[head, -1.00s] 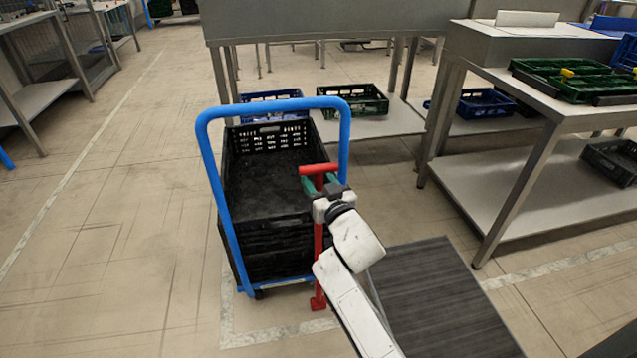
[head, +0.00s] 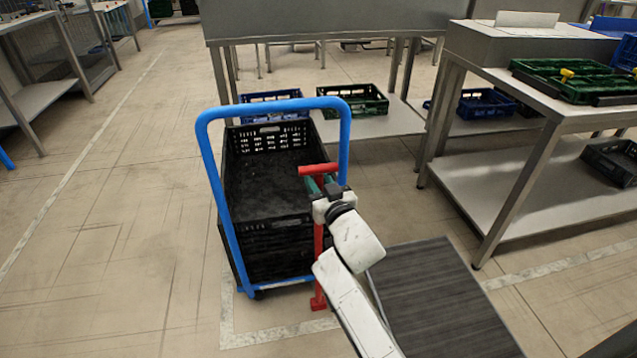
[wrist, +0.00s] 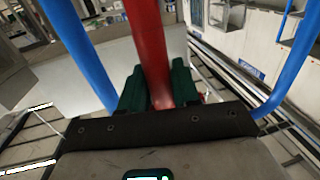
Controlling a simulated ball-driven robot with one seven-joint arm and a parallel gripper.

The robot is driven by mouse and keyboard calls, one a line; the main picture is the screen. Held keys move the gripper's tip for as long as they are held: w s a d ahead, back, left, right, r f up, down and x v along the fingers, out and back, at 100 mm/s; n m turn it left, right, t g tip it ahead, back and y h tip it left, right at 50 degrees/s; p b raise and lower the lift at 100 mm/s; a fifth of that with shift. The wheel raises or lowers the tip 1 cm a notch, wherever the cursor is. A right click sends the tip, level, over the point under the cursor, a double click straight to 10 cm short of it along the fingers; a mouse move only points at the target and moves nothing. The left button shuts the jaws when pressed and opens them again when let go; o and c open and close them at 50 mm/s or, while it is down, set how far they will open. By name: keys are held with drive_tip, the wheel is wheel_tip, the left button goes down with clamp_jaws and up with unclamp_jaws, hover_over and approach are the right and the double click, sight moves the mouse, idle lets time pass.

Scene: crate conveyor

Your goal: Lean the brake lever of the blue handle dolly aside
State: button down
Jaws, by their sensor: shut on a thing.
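The dolly with the blue handle (head: 211,171) stands on the floor and bears stacked black crates (head: 268,247). Its red brake lever (head: 318,242) rises at the near right corner, looks nearly upright and ends in a red crossbar. My gripper (head: 321,184) is at the upper part of the lever, just below the crossbar, and its green fingers are shut on the red bar. In the wrist view the red lever (wrist: 147,50) runs between the two green fingers (wrist: 157,88), with the blue handle bars on both sides. The fingers' contact faces are partly hidden.
A dark ribbed mat or platform (head: 440,300) lies right of the dolly. A metal table (head: 545,110) with green crates stands at the right, and a grey conveyor bench (head: 330,25) stands behind. The floor left of the dolly (head: 110,230) is clear.

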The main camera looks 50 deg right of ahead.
drive_tip(key=w+a+f+n+b, duration=0.1)
drive_tip(key=w+a+n+b, duration=0.1)
drive_tip(key=w+a+b, duration=0.5)
drive_tip(key=shift+w+a+f+n+g+b, duration=0.15)
drive_tip(key=shift+a+f+n+g+b, duration=0.15)
drive_tip(key=shift+a+b, duration=1.35)
drive_tip(key=shift+a, duration=0.3)
drive_tip(key=c, duration=1)
unclamp_jaws()
drive_tip(key=shift+w+a, duration=0.1)
drive_tip(key=shift+a, duration=0.05)
drive_tip(key=shift+o, duration=0.2)
drive_tip(key=shift+p, duration=0.3)
drive_tip(key=p+v, duration=0.2)
drive_tip(key=v, duration=0.8)
drive_tip(key=shift+s, duration=0.4)
